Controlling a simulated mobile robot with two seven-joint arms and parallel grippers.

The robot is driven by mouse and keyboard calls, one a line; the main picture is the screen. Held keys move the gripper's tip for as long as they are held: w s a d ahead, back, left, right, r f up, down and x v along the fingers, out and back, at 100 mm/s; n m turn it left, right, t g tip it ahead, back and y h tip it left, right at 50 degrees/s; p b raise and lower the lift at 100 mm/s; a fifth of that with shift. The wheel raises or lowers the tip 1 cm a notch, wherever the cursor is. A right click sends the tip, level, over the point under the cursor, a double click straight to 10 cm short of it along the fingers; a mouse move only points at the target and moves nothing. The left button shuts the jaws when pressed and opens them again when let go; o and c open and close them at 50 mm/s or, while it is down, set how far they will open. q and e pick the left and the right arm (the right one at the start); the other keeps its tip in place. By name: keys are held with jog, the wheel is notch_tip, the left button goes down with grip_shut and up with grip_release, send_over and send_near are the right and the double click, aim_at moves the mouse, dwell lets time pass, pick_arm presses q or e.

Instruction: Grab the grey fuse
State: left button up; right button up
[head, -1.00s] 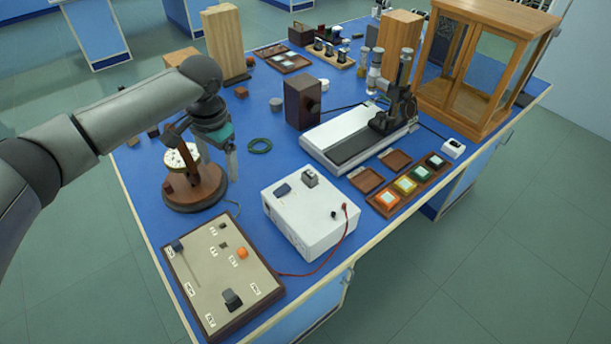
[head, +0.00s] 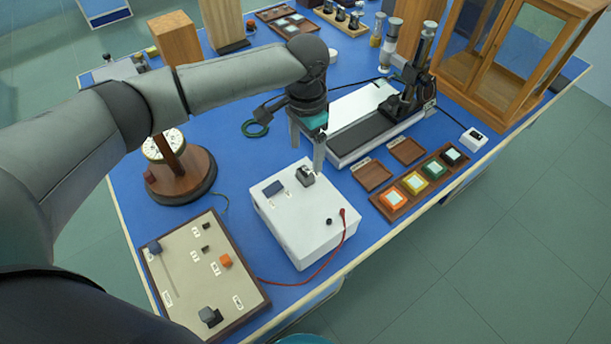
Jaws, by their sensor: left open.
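A small dark grey block (head: 305,176) sits upright on top of the white box (head: 300,232), near its back edge. A second dark grey block (head: 210,316) sits at the front of the beige panel (head: 190,280). I cannot tell from their shape which of them is the grey fuse. My left gripper (head: 306,150) points down with its fingers apart and nothing between them. It is at the back edge of the white box, close to the first grey block; whether it touches the block is unclear. My right gripper is not in view.
A red lead runs from the white box to the panel. A round wooden-based instrument (head: 180,178) stands left, a slide bench (head: 365,125) behind right. A tray of coloured squares (head: 425,182) lies right. A glass-doored case (head: 520,60) stands at the back right.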

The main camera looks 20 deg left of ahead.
aim_at(305, 171)
pick_arm(q)
notch_tip(305, 171, down, 2)
jog(key=shift+s+f, duration=0.1)
jog(key=f, duration=0.4)
jog(key=shift+s+f+b, duration=0.2)
jog(key=shift+b, duration=0.15)
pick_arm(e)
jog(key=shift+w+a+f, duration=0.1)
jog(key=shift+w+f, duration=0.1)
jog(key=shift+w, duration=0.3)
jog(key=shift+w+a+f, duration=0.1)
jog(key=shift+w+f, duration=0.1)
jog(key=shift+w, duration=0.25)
pick_arm(q)
jog(key=c, duration=0.4)
grip_shut()
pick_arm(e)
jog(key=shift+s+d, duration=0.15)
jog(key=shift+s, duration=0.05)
